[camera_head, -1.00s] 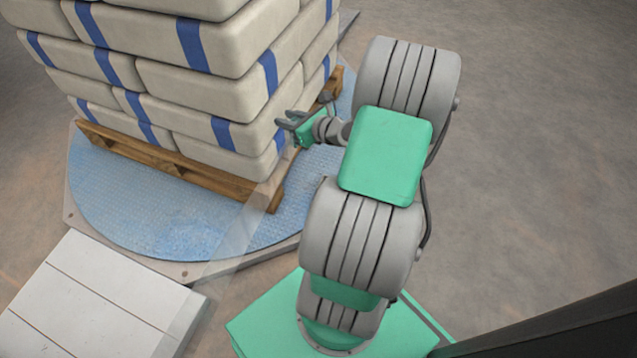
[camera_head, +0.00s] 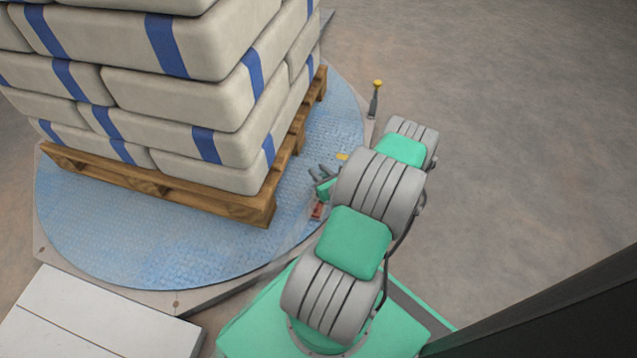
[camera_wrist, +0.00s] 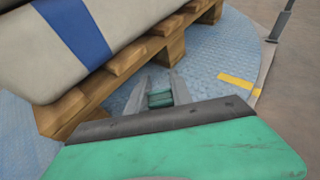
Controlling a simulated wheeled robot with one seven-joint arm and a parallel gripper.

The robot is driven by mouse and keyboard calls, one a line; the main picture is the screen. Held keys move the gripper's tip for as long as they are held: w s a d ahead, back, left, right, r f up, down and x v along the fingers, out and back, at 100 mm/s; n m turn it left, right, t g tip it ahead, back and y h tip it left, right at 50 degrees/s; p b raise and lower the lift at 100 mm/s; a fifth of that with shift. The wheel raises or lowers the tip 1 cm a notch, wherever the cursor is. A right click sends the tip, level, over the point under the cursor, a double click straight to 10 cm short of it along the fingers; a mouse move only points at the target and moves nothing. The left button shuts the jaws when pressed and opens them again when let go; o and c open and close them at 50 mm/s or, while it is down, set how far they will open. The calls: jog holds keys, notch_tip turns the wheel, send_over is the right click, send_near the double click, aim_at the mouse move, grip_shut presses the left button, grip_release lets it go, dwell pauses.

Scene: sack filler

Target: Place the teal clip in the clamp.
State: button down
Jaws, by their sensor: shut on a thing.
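My gripper (camera_head: 318,174) is low over the blue turntable, to the right of the pallet's near corner. In the wrist view its two grey fingers (camera_wrist: 158,92) point toward the pallet and are shut on a small teal piece, which looks like the teal clip (camera_wrist: 160,99). The fingers hide part of the clip. A small red part (camera_head: 317,210) sits just below my gripper near the turntable's edge; I cannot tell whether it belongs to the clamp. I cannot make out the clamp for certain in either view.
Stacked sacks with blue bands (camera_head: 180,95) stand on a wooden pallet (camera_head: 150,185) on the blue turntable (camera_head: 110,240). A post with a yellow knob (camera_head: 376,95) stands at the right edge. A yellow mark (camera_wrist: 240,84) lies on the turntable. White panels (camera_head: 90,320) lie front left.

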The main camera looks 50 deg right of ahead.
jog(key=w+d+f+b, duration=0.1)
jog(key=f, duration=0.1)
jog(key=f+b, duration=0.1)
jog(key=f, duration=0.2)
jog(key=w+d+f+b, duration=0.1)
jog(key=f, duration=0.2)
jog(key=shift+w+d+b, duration=0.3)
jog(key=shift+w+b, duration=0.05)
jog(key=shift+r, duration=0.1)
jog(key=c, duration=1.1)
grip_release()
jog(key=shift+c, duration=0.2)
jog(key=p+v, duration=0.4)
jog(key=v, duration=0.8)
jog(key=shift+p, duration=0.4)
